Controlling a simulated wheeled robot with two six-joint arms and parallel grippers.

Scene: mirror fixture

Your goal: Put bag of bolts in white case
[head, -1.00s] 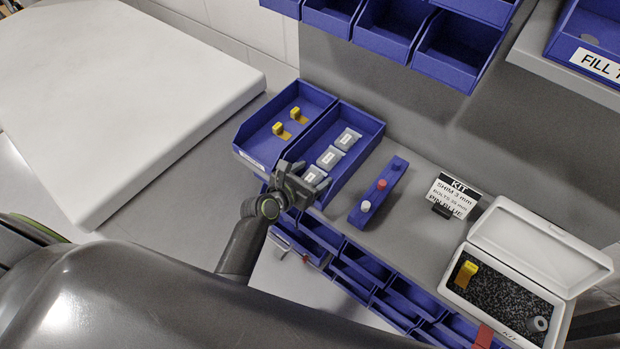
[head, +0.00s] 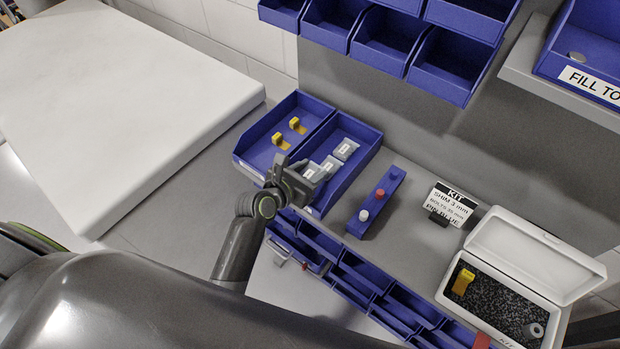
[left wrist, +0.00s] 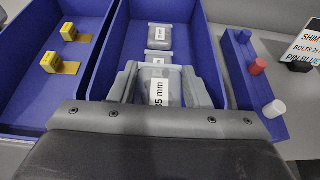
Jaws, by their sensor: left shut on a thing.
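My left gripper (head: 301,178) is at the near end of the right-hand blue bin (head: 368,137). It is shut on the nearest bag of bolts (left wrist: 158,91), a clear bag with a white label ending in "mm". Two similar bags lie in the bin beyond it: a middle bag (left wrist: 157,57) and a far bag (head: 345,149). The white case (head: 446,290) stands at the right with its lid open. Dark foam lines it, with a yellow piece (head: 463,281) at its left and a grey round part (head: 535,330) at its right. My right gripper is not in view.
The left blue bin (head: 249,144) holds two yellow pieces (head: 296,125). A blue block (head: 383,203) with red and white pegs and a kit card (head: 450,205) stand between bins and case. Blue bins hang above; more sit below the front edge.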

